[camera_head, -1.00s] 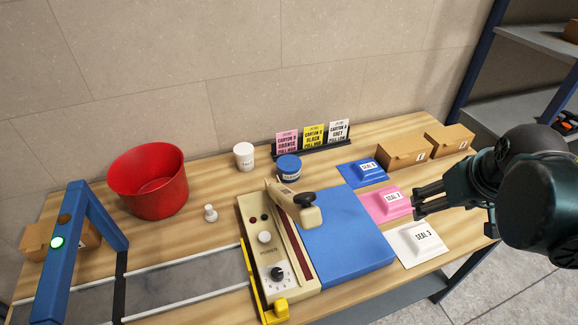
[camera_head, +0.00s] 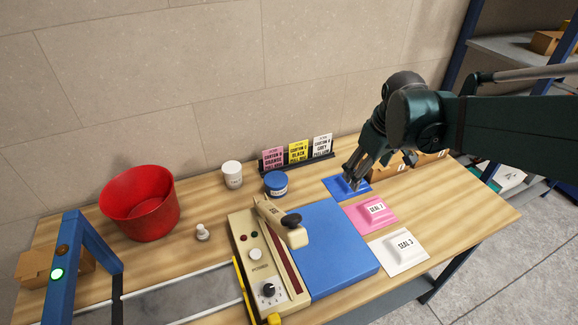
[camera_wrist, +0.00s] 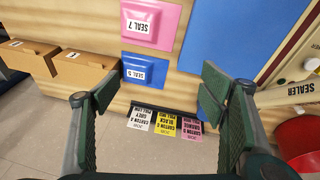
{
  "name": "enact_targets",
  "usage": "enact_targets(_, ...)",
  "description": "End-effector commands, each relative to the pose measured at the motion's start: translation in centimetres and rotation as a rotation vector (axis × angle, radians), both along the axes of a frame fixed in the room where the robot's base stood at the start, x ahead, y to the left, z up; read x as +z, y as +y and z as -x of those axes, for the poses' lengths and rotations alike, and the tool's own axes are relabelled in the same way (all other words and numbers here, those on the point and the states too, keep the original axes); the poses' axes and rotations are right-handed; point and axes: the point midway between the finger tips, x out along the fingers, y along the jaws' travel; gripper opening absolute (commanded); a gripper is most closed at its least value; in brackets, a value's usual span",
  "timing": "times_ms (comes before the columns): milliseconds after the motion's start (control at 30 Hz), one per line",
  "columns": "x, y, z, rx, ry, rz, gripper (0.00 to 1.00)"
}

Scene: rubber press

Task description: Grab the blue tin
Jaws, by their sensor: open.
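The blue tin (camera_head: 276,184) stands upright on the wooden table in the head view, between the white tub and the sign rack, behind the sealer's handle. My gripper (camera_head: 352,179) is to the right of the tin, over the blue SEAL pouch, clearly apart from the tin. In the wrist view my gripper (camera_wrist: 160,92) has its fingers spread, with nothing held between them.
The white tub (camera_head: 232,175) is left of the tin. The beige sealer (camera_head: 268,262) with its raised handle (camera_head: 282,222) is in front. A red bucket (camera_head: 140,205) is at left; cartons (camera_head: 388,176) are at right.

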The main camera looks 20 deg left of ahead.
Motion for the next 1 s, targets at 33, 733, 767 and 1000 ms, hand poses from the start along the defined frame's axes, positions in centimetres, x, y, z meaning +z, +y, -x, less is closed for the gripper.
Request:
enact_targets(33, 0.1, 1.1, -0.5, 0.024, 0.007, 0.007, 0.71)
enact_targets(733, -3.9, 14.7, -4.5, 0.365, 0.101, 0.1, 0.71)
enact_targets(767, -4.1, 15.4, -4.6, 0.379, 0.105, 0.103, 0.71)
enact_targets(1000, -6.4, 20.2, -5.0, 0.497, 0.137, 0.132, 0.71)
